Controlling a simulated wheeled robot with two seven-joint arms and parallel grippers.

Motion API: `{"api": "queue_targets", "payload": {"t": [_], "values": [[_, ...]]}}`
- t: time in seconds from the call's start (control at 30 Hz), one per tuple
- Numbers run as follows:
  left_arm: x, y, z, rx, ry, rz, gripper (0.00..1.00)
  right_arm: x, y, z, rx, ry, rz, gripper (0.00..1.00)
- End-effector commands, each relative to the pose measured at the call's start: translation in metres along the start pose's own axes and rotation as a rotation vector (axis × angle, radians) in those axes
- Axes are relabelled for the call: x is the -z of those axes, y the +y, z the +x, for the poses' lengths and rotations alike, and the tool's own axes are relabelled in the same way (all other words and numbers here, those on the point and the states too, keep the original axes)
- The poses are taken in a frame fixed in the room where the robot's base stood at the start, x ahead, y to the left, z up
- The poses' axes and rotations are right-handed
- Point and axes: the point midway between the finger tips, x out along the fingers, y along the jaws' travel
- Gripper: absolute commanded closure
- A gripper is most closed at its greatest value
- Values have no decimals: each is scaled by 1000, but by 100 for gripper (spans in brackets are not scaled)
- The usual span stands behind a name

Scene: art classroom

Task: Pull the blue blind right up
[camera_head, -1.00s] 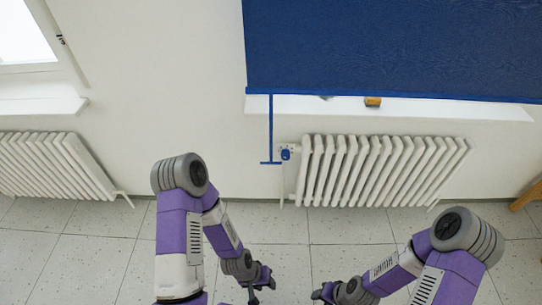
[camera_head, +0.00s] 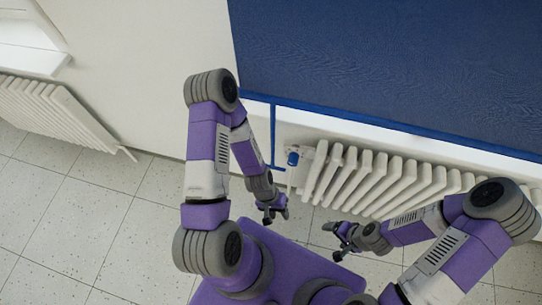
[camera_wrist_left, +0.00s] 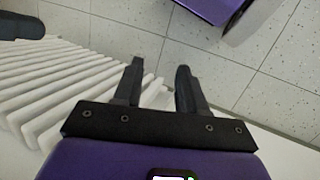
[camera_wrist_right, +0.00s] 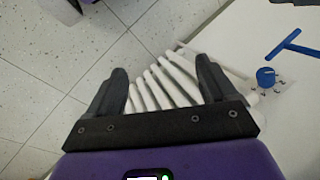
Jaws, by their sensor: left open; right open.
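The blue blind (camera_head: 390,70) hangs over the window at the upper right of the head view, with a blue bar along its lower edge. A thin blue pull (camera_head: 273,135) with a short crossbar at its foot hangs from the blind's left end. The crossbar also shows in the right wrist view (camera_wrist_right: 292,45). My left gripper (camera_head: 275,218) is open and empty, below the pull and apart from it. My right gripper (camera_head: 333,242) is open and empty, further right and in front of the radiator. The left wrist view shows open fingers (camera_wrist_left: 157,80) with nothing between them.
A white radiator (camera_head: 390,180) stands under the sill, with a blue valve knob (camera_head: 293,158) at its left end, close to the pull. Another radiator (camera_head: 55,110) is at the left. The speckled tile floor (camera_head: 80,210) at the left is clear.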

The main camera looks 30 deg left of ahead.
Motion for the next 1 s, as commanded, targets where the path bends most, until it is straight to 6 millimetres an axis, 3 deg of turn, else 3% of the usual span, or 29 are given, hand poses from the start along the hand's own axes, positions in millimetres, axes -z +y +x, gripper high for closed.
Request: {"api": "queue_targets", "payload": {"t": [0.03,0.1,0.17,0.27,0.43,0.6,0.7,0.8,1.0], "values": [[-1,-17,20,-29,-56,-60,59,0,8,20,0,-2,1,7],[-4,-29,35,-109,-137,-130,59,1,14,37,0,-2,1,4],[-2,-33,46,-219,-187,-190,59,1,20,52,-1,-3,1,4],[17,-36,53,-459,-192,-280,59,2,29,76,0,-3,1,4],[85,-61,38,-874,54,-395,59,4,42,111,0,-2,1,4],[143,-117,8,-1089,423,-453,59,5,50,132,0,-1,0,4],[158,-142,-6,-1131,573,-468,59,6,52,138,0,-1,0,4],[166,-153,-13,-1145,648,-470,59,6,53,140,0,-1,0,4],[184,-138,-9,-1149,660,-468,59,6,55,146,0,-1,0,4]]}}
